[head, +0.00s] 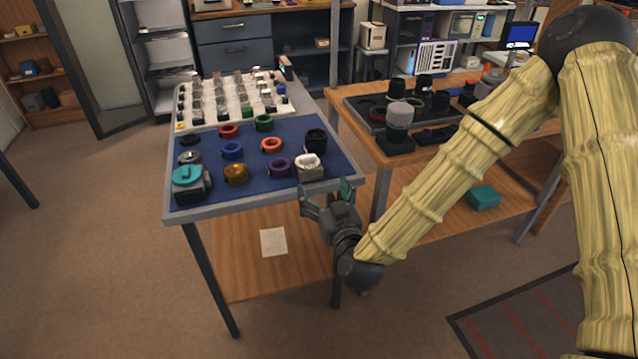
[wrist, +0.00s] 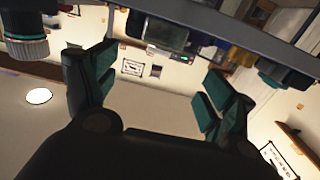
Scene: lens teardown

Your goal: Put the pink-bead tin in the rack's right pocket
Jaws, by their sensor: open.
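My gripper (head: 326,196) is open and empty in the head view, just off the front right corner of the blue-matted table. In the wrist view my gripper's two teal-padded fingers (wrist: 158,88) are spread apart with nothing between them. I cannot make out a pink-bead tin in either view. I cannot pick out the rack or its right pocket with certainty either. A small beige block with a white ring-like top (head: 309,168) stands on the mat's near right corner, close behind my gripper.
The blue mat (head: 205,147) holds several coloured rings, an amber cylinder (head: 236,175) and a teal-topped device (head: 188,182). A white tray (head: 215,121) of small parts lies behind. A wooden bench (head: 350,118) with dark lens parts stands right.

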